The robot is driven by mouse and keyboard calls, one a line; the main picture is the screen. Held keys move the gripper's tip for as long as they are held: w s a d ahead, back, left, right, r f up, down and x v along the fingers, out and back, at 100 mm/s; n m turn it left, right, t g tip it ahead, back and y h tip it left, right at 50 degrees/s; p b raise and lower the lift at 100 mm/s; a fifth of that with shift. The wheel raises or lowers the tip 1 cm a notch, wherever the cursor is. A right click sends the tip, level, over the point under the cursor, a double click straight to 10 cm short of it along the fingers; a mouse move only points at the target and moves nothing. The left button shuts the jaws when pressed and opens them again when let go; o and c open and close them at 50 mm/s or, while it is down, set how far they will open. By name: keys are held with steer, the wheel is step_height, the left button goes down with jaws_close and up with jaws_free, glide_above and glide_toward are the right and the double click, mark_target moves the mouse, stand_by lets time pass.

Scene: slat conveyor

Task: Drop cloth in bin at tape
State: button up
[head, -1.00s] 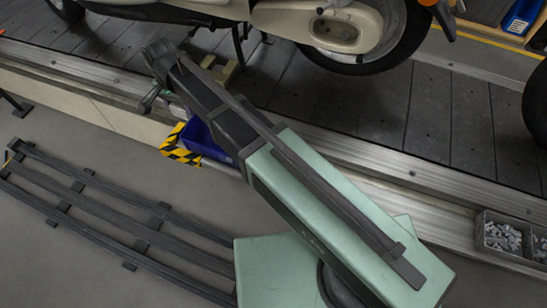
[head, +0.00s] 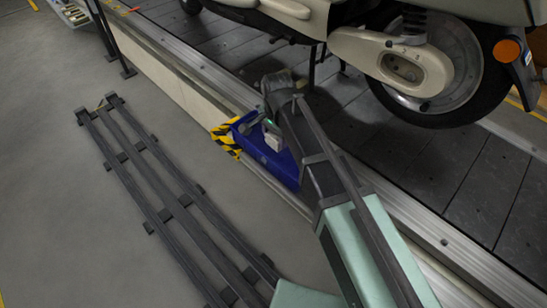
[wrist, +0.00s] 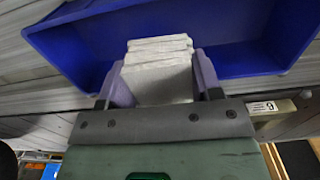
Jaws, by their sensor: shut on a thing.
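A folded pale grey-white cloth (wrist: 160,78) is held in layers between the two fingers of my gripper (wrist: 163,70) in the wrist view. The cloth also shows as a small pale patch (head: 273,141) in the head view. The blue bin (head: 282,170) stands at the conveyor's side, with yellow-and-black striped tape (head: 226,139) at its left end. My gripper and the cloth appear over the bin's opening. The bin's blue wall (wrist: 75,45) fills the top of the wrist view. My arm hides part of the bin.
A cream scooter (head: 395,65) stands on the dark slat conveyor (head: 385,150) behind my arm. A metal edge rail (head: 410,225) runs along the conveyor. A dark slatted rack (head: 165,195) lies on the grey floor at left, with clear floor around it.

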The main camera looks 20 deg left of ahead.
steer(key=shift+f+b, duration=0.35)
steer(key=shift+f, duration=0.55)
steer(key=shift+r, duration=0.1)
steer(key=o, duration=0.9)
step_height(320, 180, up, 11)
steer(key=p, duration=1.1)
steer(key=shift+r, duration=0.1)
steer(key=shift+f, duration=0.2)
